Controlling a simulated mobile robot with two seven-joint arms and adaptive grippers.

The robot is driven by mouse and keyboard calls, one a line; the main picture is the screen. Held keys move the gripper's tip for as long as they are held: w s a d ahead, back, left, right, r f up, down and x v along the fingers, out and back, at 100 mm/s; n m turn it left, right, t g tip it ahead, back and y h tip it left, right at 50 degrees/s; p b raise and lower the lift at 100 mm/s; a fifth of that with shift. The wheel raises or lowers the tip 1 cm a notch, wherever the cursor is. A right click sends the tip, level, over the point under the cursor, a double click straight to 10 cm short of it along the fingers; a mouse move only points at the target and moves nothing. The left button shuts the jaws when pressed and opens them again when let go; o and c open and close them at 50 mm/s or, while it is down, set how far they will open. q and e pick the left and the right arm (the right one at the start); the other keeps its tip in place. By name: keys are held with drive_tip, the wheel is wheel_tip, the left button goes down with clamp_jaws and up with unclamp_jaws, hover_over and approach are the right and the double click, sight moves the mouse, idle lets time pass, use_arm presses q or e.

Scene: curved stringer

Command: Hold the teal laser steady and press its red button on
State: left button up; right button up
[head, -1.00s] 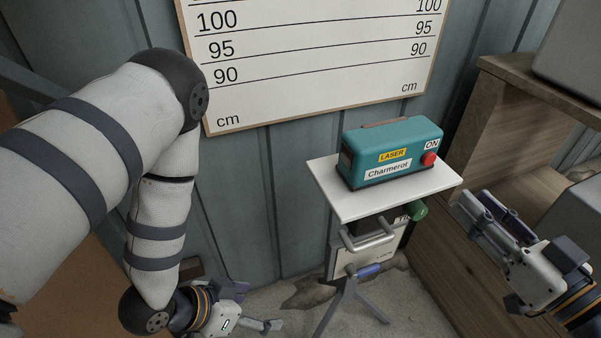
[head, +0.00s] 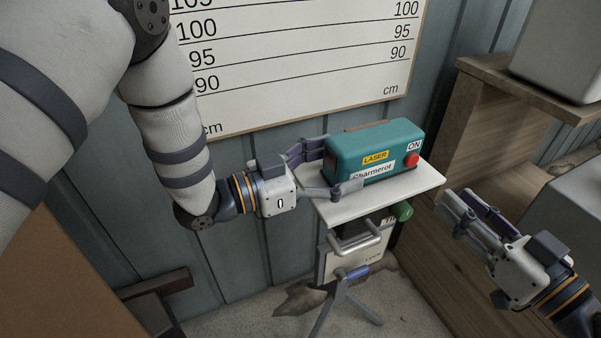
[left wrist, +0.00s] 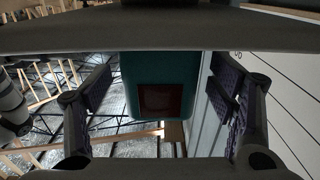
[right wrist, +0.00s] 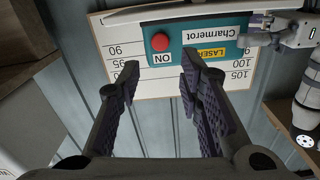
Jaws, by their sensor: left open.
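The teal laser (head: 395,138) sits on a small white platform (head: 400,197) and carries a yellow LASER label. Its red button (head: 411,160) is on the right end of the front face, below the word ON. My left gripper (head: 328,170) is open at the laser's left end, one finger behind and one in front. The left wrist view shows the laser's end face (left wrist: 160,100) between the spread fingers. My right gripper (head: 470,208) is open and empty, right of the platform and lower. The right wrist view shows the red button (right wrist: 161,42) beyond its fingers.
The platform stands on a tripod with a green knob (head: 403,211) and a handled front plate (head: 350,255). A white board with a cm scale (head: 300,60) hangs behind. A wooden shelf (head: 480,120) stands close on the right.

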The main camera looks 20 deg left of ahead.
use_arm(q)
drive_tip(key=shift+x, duration=1.4)
drive_tip(key=shift+c, duration=0.6)
drive_tip(key=c, duration=1.4)
drive_tip(key=shift+c, duration=1)
use_arm(e)
drive_tip(key=shift+c, duration=0.8)
clamp_jaws()
